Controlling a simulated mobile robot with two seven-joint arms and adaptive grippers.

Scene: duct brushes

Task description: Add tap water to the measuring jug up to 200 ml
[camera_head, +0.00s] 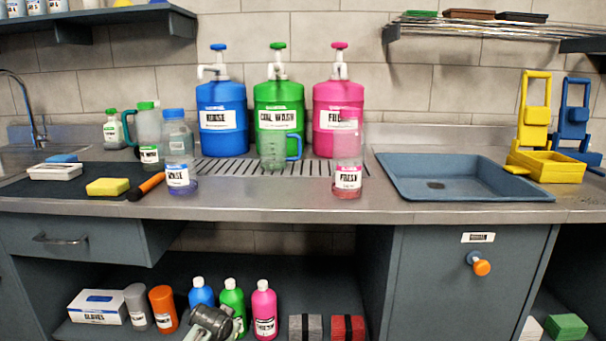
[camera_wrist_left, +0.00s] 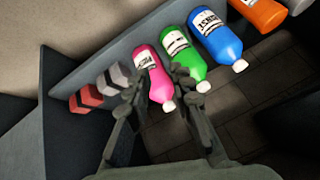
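A clear measuring jug (camera_head: 273,150) with a blue handle on its right stands upright on the slotted drain grate, in front of the green dispenser. No liquid level can be made out in it. A curved metal tap (camera_head: 40,125) rises over a sink at the far left; no water stream shows. My left gripper (camera_head: 212,322) is low, in front of the lower shelf, well below the jug. In the left wrist view the left gripper (camera_wrist_left: 160,88) has its fingers apart with nothing held, facing the shelf bottles. My right gripper is in neither view.
Blue (camera_head: 221,118), green (camera_head: 279,112) and pink (camera_head: 338,112) pump dispensers stand behind the grate. A blue-grey tray (camera_head: 455,178) lies right. Shelf bottles (camera_head: 264,310) stand beside my left gripper.

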